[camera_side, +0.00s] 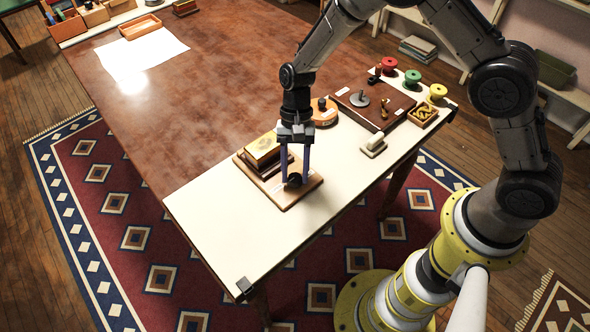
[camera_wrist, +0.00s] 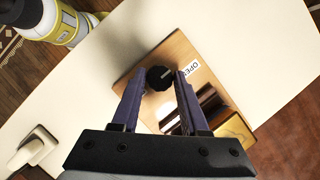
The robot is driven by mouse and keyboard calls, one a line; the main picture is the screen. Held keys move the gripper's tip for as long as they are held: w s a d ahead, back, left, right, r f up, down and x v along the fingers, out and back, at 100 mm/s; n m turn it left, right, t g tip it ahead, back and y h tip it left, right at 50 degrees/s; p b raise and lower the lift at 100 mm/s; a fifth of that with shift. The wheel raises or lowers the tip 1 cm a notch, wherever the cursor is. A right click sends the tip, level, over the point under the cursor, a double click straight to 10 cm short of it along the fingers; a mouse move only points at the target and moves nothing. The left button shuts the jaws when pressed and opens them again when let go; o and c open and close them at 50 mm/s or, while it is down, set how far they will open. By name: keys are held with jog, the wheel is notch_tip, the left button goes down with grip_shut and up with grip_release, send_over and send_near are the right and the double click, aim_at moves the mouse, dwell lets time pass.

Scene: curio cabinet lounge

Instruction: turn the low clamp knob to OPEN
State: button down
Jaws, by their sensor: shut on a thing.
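The low clamp knob (camera_wrist: 159,77) is black and round with a pale pointer line, on a wooden board (camera_wrist: 146,95). In the wrist view it sits between the tips of my gripper's two purple fingers (camera_wrist: 161,82). In the side view my gripper (camera_side: 294,179) points down, shut on the knob (camera_side: 294,180), which the fingers partly hide. A white OPEN label (camera_wrist: 191,69) lies on the board beside the knob, partly covered by a finger. The pointer does not clearly line up with the label. A brass-topped block (camera_side: 262,150) stands on the same board (camera_side: 283,200).
A white switch-like block (camera_side: 373,146), an orange round piece (camera_side: 323,110) and a dark board with a grey disc (camera_side: 361,98) stand to the right. Red, green and yellow spools are behind them. The cream strip (camera_side: 225,235) nearer its front end is clear.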

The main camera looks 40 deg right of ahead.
jog(key=shift+n, duration=0.3)
jog(key=n+h, duration=0.1)
jog(key=n, duration=0.2)
jog(key=shift+w+a+n+g, duration=0.1)
jog(key=shift+n+g, duration=0.2)
jog(key=shift+g, duration=0.1)
jog(key=n+h, duration=0.2)
jog(key=n, duration=0.2)
jog(key=shift+a+n, duration=0.1)
jog(key=shift+n, duration=0.2)
jog(key=n+h, duration=0.1)
jog(key=n, duration=0.3)
jog(key=shift+a+h, duration=0.15)
jog(key=shift+h, duration=0.25)
jog(key=shift+a+n+t+h, duration=0.15)
jog(key=shift+n+h, duration=0.25)
jog(key=shift+n, duration=0.85)
jog(key=shift+d+n+t+h, duration=0.1)
jog(key=shift+n+t+h, duration=0.25)
jog(key=shift+n, duration=0.9)
jog(key=shift+c, duration=2.1)
grip_release()
